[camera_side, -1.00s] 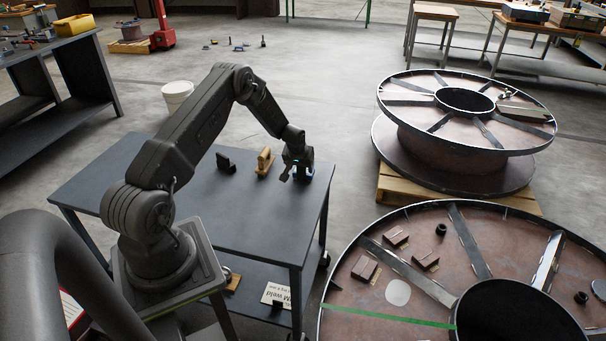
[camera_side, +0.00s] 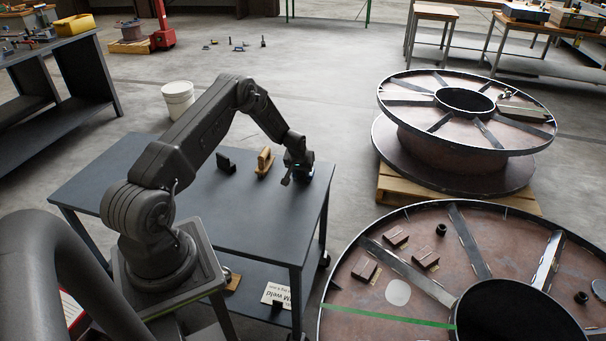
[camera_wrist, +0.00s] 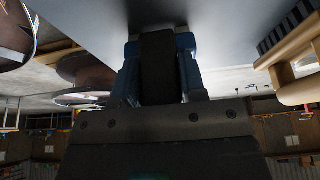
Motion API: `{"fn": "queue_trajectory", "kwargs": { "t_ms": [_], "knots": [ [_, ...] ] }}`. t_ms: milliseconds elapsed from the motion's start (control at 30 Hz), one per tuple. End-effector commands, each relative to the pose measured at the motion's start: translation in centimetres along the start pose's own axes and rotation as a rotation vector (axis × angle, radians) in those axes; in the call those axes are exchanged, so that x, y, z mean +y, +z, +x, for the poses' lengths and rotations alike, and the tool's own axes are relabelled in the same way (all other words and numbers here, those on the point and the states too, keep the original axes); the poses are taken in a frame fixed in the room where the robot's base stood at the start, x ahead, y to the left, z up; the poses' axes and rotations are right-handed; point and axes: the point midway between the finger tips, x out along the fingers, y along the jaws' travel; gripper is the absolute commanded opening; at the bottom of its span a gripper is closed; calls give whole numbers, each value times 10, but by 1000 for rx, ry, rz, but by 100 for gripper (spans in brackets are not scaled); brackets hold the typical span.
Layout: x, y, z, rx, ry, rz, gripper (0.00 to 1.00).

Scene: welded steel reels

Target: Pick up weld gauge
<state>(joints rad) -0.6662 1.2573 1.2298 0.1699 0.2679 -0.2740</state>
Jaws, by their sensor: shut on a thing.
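My gripper (camera_wrist: 159,70) is shut on a dark, flat-faced piece (camera_wrist: 159,65), which I take to be the weld gauge. Blue parts flank this piece on both sides in the wrist view. Its far end is close to the grey tabletop; whether it touches cannot be told. In the side view my gripper (camera_side: 300,172) is low over the right side of the blue-grey table (camera_side: 240,205), and the held piece is mostly hidden there.
A wooden-handled brush (camera_side: 265,161) stands left of my gripper and shows at the right in the wrist view (camera_wrist: 292,60). A small black object (camera_side: 226,164) stands further left. Large steel reels (camera_side: 465,165) are to the right. The table's front is clear.

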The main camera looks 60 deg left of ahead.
Motion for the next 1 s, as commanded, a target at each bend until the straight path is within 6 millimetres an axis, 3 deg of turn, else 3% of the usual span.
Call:
{"fn": "queue_trajectory", "kwargs": {
  "t_ms": [133, 467, 767, 1000],
  "knots": [
    [0, 0, 0, 0, 0, 0, 6],
    [0, -3, -4, 4, 1, -1, 6],
    [0, -20, -43, 7, 0, -2, 6],
    [-55, -12, -78, 4, -2, -7, 6]
  ]
}}
